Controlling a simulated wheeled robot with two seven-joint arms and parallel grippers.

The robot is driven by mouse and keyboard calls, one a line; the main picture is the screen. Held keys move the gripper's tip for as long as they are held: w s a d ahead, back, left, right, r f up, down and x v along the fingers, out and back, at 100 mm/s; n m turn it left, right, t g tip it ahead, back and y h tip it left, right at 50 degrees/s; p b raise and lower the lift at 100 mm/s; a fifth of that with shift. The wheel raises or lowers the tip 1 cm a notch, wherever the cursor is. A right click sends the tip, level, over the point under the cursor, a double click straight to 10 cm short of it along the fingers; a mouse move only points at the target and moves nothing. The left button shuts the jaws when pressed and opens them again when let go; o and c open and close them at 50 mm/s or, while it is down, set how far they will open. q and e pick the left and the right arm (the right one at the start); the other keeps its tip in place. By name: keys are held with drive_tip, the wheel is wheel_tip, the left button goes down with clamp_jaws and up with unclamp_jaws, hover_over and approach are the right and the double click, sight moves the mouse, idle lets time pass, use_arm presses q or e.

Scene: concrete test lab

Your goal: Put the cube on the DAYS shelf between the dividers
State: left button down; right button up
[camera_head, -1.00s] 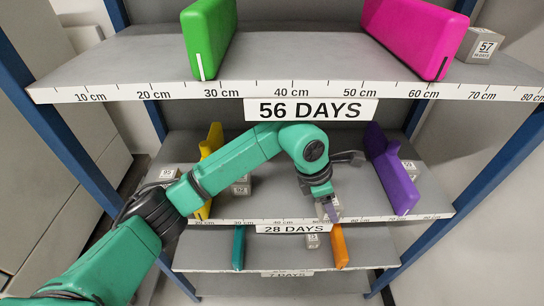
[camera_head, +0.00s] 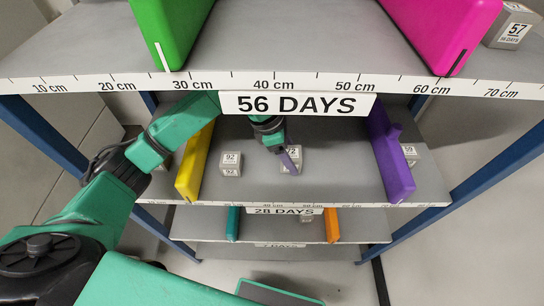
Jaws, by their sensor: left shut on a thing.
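A small grey cube marked 72 (camera_head: 291,166) is at the middle shelf, labelled 28 DAYS (camera_head: 330,192). It is between the yellow divider (camera_head: 194,165) on the left and the purple divider (camera_head: 392,160) on the right, apart from both. My left gripper (camera_head: 289,156) reaches in under the upper shelf and is shut on this cube. The gripper partly covers the cube's top. I cannot tell whether the cube touches the shelf. My right gripper is not in view.
A cube marked 92 (camera_head: 230,164) stands left of the held cube, inside the dividers. A cube marked 59 (camera_head: 410,154) is right of the purple divider. The upper 56 DAYS shelf (camera_head: 270,50) hangs over my arm. Free shelf surface lies right of the held cube.

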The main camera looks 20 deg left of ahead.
sight(275, 171)
use_arm(q)
drive_tip(key=a, duration=0.3)
drive_tip(key=a+b, duration=0.1)
drive_tip(key=a, duration=0.1)
drive_tip(key=shift+s+a+f, duration=0.1)
drive_tip(key=shift+s+f, duration=0.2)
drive_tip(key=shift+s, duration=0.1)
wheel_tip(275, 171, down, 3)
drive_tip(key=shift+s+r+b, duration=0.1)
drive_tip(key=shift+b, duration=0.7)
drive_tip(key=shift+w, duration=0.25)
drive_tip(key=shift+s+f, duration=0.1)
drive_tip(key=shift+f, duration=0.1)
drive_tip(key=shift+c, duration=0.6)
unclamp_jaws()
drive_tip(key=shift+r, duration=0.1)
